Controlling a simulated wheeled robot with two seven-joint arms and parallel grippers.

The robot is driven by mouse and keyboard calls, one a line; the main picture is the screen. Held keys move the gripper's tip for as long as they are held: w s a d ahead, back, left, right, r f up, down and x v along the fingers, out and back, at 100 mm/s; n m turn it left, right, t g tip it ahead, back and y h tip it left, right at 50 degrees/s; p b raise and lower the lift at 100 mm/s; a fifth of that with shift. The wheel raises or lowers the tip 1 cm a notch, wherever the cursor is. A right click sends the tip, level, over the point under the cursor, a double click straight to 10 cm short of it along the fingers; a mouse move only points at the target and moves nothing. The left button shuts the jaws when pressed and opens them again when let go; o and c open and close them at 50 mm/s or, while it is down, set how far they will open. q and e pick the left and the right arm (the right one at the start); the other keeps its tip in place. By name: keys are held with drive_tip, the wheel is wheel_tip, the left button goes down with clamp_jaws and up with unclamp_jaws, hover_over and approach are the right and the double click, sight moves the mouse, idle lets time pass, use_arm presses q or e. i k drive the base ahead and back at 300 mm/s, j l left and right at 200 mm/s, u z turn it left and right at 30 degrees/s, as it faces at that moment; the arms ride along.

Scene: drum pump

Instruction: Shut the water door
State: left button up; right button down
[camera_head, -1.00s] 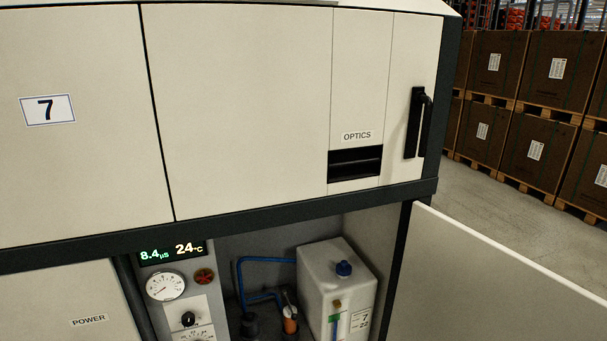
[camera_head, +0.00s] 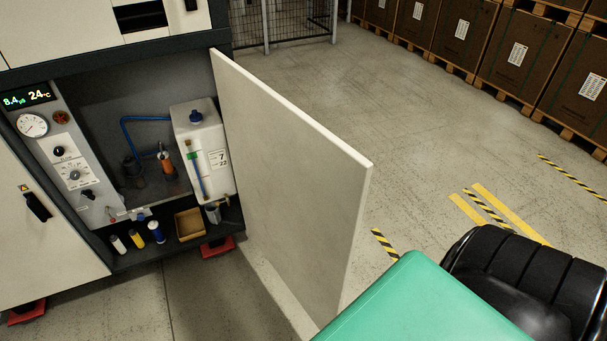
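The water door (camera_head: 290,185) is a pale panel standing wide open, hinged at the right side of the cabinet's lower bay and swung out toward me. Behind it the bay is open, showing a white water tank (camera_head: 203,150) with a blue cap, blue hoses and an orange-bodied fitting (camera_head: 166,162). No gripper shows in the view. A black ribbed part and a green panel of uncertain identity fill the lower right corner and hide the door's near lower end.
A control panel (camera_head: 68,150) with gauge and knobs stands left of the bay. Small bottles (camera_head: 137,237) and a tan box (camera_head: 189,224) sit on its floor. Boxes on pallets (camera_head: 515,55) line the back right. Open floor (camera_head: 400,130) lies right of the door.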

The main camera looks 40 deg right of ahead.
sight(302, 191)
drive_tip(key=l, duration=0.45)
drive_tip(key=k+l+u, duration=0.15)
drive_tip(key=l, duration=0.75)
drive_tip(key=k+l+u, duration=0.15)
drive_tip(key=l, duration=0.75)
drive_tip(key=k+l+u, duration=0.15)
drive_tip(key=l, duration=0.25)
